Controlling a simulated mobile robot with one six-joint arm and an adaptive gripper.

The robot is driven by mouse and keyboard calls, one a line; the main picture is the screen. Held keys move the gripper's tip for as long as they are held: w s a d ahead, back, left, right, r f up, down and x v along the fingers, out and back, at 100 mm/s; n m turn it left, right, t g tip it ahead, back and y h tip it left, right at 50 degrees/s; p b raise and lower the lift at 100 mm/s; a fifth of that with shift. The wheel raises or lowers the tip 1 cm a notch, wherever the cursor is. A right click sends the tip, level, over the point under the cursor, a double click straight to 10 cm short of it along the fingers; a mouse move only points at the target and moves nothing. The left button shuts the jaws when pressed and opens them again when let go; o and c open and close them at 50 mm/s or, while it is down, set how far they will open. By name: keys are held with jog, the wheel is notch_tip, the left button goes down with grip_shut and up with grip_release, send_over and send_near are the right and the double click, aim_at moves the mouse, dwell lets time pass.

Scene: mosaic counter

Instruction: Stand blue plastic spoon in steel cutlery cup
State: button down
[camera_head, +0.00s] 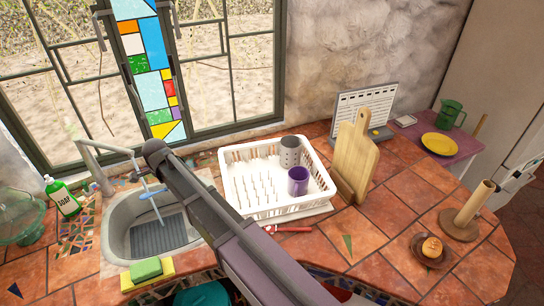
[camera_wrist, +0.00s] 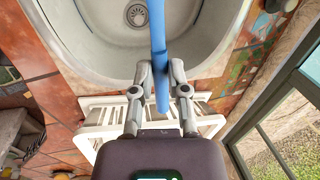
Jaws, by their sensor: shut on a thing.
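The blue plastic spoon (camera_wrist: 158,35) is a long blue strip in the wrist view. My gripper (camera_wrist: 160,70) is shut on it, with one finger on each side. In the head view the spoon (camera_head: 151,194) is over the sink, roughly level; its full shape is hard to make out. The steel cutlery cup (camera_head: 290,152) is a grey, perforated cylinder standing upright at the back of the white dish rack. It is to the right of my gripper and well apart from it. My arm hides part of the sink and the rack's near left side.
A purple cup (camera_head: 298,180) stands in the dish rack (camera_head: 282,211), close in front of the steel cup. The sink (camera_head: 116,240) has a tap (camera_head: 103,150) at its left. A wooden board (camera_head: 354,158) stands upright right of the rack. A red-handled utensil (camera_head: 290,229) lies in front.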

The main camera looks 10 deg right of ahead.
jog(key=w+d+m+y+b, duration=0.2)
jog(key=w+d+m+y, duration=0.15)
jog(key=w+d, duration=0.45)
notch_tip(320, 180, up, 14)
jog(key=m+t+y+b, duration=0.3)
jog(key=m+t+y, duration=0.5)
jog(key=m+t, duration=0.25)
send_over(295, 141)
jog(key=s+a, duration=0.2)
jog(key=s, duration=0.3)
jog(key=shift+w+d+f+n+t, duration=0.15)
jog(key=shift+d+n+t, duration=0.15)
jog(key=shift+n, duration=0.2)
jog(key=shift+f, duration=0.3)
jog(key=shift+f+b, duration=6.95)
jog(key=shift+b, duration=0.1)
